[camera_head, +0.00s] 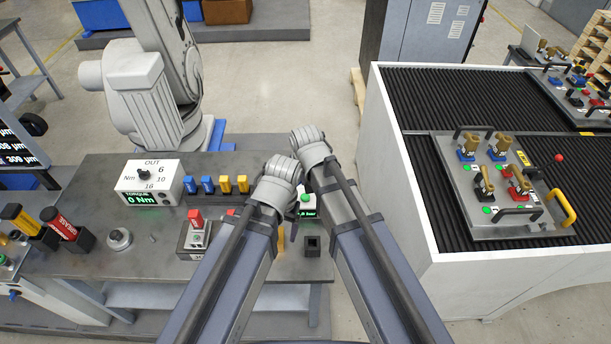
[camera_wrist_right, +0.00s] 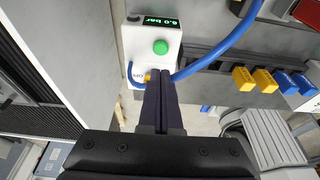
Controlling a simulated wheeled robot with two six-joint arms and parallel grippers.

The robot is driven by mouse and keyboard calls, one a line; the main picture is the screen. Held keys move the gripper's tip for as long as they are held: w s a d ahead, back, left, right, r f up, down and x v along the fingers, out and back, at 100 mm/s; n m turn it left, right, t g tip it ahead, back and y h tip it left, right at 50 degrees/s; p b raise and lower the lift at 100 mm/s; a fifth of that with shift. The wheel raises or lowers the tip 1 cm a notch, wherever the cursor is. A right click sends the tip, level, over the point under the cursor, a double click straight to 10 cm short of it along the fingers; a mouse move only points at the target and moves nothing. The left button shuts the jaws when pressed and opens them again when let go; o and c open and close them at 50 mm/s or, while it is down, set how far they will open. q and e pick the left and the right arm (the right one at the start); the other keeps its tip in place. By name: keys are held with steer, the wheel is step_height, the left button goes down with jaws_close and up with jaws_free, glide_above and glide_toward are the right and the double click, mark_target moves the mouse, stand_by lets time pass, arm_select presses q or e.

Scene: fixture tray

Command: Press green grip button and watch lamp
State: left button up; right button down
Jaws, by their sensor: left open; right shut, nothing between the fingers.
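A green round button (camera_wrist_right: 160,47) sits on a white box (camera_wrist_right: 138,45) whose display (camera_wrist_right: 160,21) reads 6.0 bar. In the head view the button (camera_head: 305,198) shows partly between my arms. My right gripper (camera_wrist_right: 162,72) is shut and empty, its fingertips at the box's near edge in the picture, short of the button; I cannot tell if they touch the box. In the head view its wrist (camera_head: 309,140) is the upper one and its fingers are hidden. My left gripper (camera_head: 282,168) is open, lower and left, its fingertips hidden. I cannot pick out a lit lamp on the white box.
A blue hose (camera_wrist_right: 220,52) curves beside the right fingertips. Blue and yellow blocks (camera_head: 225,184) line the bench's back. A torque box (camera_head: 150,180) reads 0 Nm. A fixture tray (camera_head: 465,200) with handles lies on the black ribbed conveyor at right, with a red ball (camera_head: 559,158).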

arm_select(q)
step_height(320, 180, up, 3)
steer(key=shift+f+p, duration=0.2)
steer(key=shift+p, duration=0.55)
arm_select(e)
steer(key=v, duration=0.2)
steer(key=shift+r, duration=0.3)
arm_select(q)
steer(key=shift+f, duration=0.1)
arm_select(e)
steer(key=shift+s+f, duration=0.1)
arm_select(q)
step_height(320, 180, down, 11)
steer(key=b, duration=1.1)
arm_select(e)
steer(key=s+d+f+n+g, duration=0.1)
steer(key=s+d+f+n, duration=0.1)
steer(key=s+f, duration=0.3)
steer(key=s+d+f+n+g+h, duration=0.1)
steer(key=s+d+f+g, duration=0.1)
steer(key=s+f, duration=0.4)
steer(key=s+d, duration=0.1)
steer(key=s, duration=0.3)
steer(key=shift+f+n+g, duration=0.25)
steer(key=shift+n+g, duration=0.05)
steer(key=shift+n, duration=0.1)
steer(key=shift+s, duration=0.1)
